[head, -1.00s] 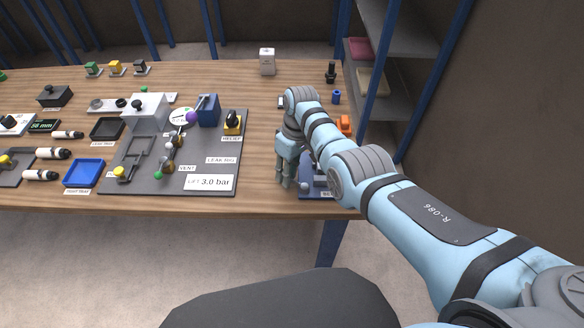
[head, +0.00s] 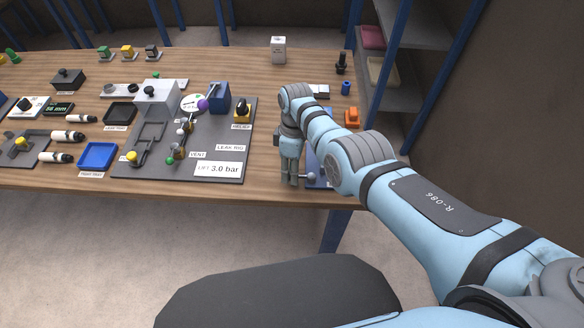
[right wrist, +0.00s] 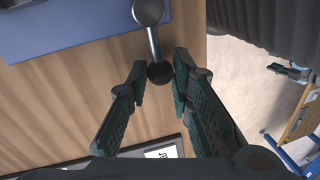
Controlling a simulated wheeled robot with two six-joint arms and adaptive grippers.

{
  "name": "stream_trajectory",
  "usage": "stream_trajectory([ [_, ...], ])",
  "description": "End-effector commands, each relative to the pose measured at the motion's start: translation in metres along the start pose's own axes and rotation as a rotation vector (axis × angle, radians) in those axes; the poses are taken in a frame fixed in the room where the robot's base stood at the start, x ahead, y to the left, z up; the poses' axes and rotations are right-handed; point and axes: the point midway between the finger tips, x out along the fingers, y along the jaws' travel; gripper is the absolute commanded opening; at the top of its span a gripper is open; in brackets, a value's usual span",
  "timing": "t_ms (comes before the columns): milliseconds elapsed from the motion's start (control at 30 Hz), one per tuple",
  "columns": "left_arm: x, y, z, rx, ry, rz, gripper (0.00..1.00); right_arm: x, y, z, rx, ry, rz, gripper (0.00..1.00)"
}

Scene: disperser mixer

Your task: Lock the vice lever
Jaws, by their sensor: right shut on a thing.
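The vice is mostly hidden by my right arm in the head view; its blue base (head: 314,172) shows at the table's front right edge. In the head view the right gripper (head: 291,182) points down beside the blue base.
The grey leak rig board (head: 225,145) lies left of my right gripper, with bare wood between. A blue tray (head: 97,156) is farther left. An orange item (head: 352,117) and a blue cylinder (head: 346,88) stand behind my arm. A shelf rack (head: 400,95) rises at the right.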

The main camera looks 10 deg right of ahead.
Motion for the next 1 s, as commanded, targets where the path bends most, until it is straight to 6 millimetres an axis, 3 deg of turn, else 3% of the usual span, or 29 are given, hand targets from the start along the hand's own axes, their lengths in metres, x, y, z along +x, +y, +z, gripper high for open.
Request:
stream_trajectory([
  [300, 0.0, 0.0, 0.0, 0.0, 0.0, 0.0, 0.4, 0.001, -0.001, -0.001, -0.003, 0.0, -0.003, 0.0],
  [333, 0.0, 0.0, 0.0, 0.0, 0.0, 0.0, 0.4, 0.001, -0.001, -0.001, -0.003, 0.0, -0.003, 0.23],
  [433, 0.0, 0.0, 0.0, 0.0, 0.0, 0.0, 0.4, 0.001, -0.001, 0.0, -0.002, 0.0, -0.003, 0.4],
  [767, 0.0, -0.002, 0.001, 0.0, -0.002, -0.002, 0.4, -0.002, 0.0, 0.0, -0.001, 0.001, 0.0, 0.4],
  [867, 0.0, -0.001, 0.001, 0.0, -0.001, -0.002, 0.4, -0.013, 0.001, -0.001, -0.001, 0.002, 0.001, 0.4],
  [1000, 0.0, -0.001, 0.001, 0.0, -0.001, -0.001, 0.4, -0.049, 0.001, -0.001, -0.001, 0.002, 0.004, 0.4],
])
